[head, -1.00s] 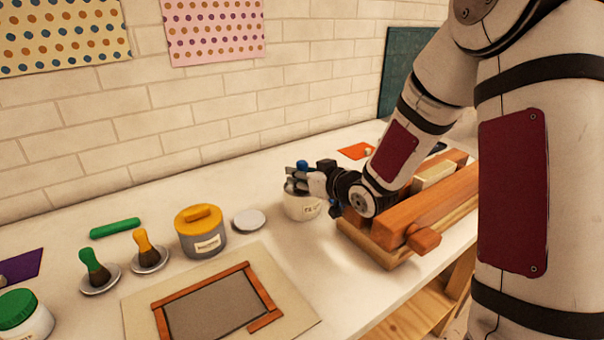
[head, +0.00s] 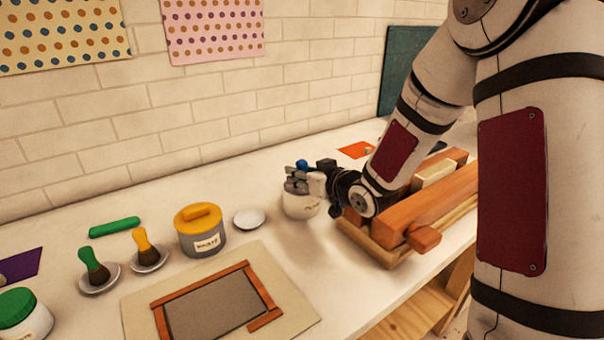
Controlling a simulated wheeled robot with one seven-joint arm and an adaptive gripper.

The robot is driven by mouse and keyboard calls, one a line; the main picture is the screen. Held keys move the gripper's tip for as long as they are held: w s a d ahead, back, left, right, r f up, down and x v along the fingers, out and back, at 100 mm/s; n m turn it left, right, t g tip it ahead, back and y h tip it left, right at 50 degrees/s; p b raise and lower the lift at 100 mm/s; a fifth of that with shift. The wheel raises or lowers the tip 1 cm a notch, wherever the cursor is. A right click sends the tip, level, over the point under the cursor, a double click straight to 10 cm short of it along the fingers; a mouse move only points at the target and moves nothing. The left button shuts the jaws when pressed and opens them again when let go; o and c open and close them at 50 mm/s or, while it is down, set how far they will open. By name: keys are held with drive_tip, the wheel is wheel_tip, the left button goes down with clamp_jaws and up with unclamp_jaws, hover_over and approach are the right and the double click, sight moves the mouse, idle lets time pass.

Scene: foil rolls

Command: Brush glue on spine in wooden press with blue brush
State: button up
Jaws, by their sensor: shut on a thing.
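My gripper (head: 297,182) is shut on the blue brush (head: 302,165), whose blue end shows just above the fingers. The rest of the brush is hidden by the fingers and the pot. The gripper is over a white pot (head: 300,207) with dark lettering; I cannot tell how deep the brush sits in it. The wooden press (head: 412,215) stands to the right of the pot, under and behind my forearm. A pale book block (head: 434,174) is clamped between its reddish beams, with its spine facing up. Part of the press is hidden by my arm.
A yellow-lidded grey pot (head: 201,232) and an empty white saucer (head: 249,219) stand left. Green (head: 94,267) and yellow (head: 145,250) brushes rest on saucers. A wooden frame (head: 213,308) lies on a board in front. An orange sheet (head: 355,150) lies behind the press.

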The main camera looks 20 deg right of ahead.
drive_tip(key=shift+f, duration=0.1)
drive_tip(key=shift+r+p, duration=2.6)
drive_tip(key=shift+r, duration=1)
drive_tip(key=shift+f, duration=0.1)
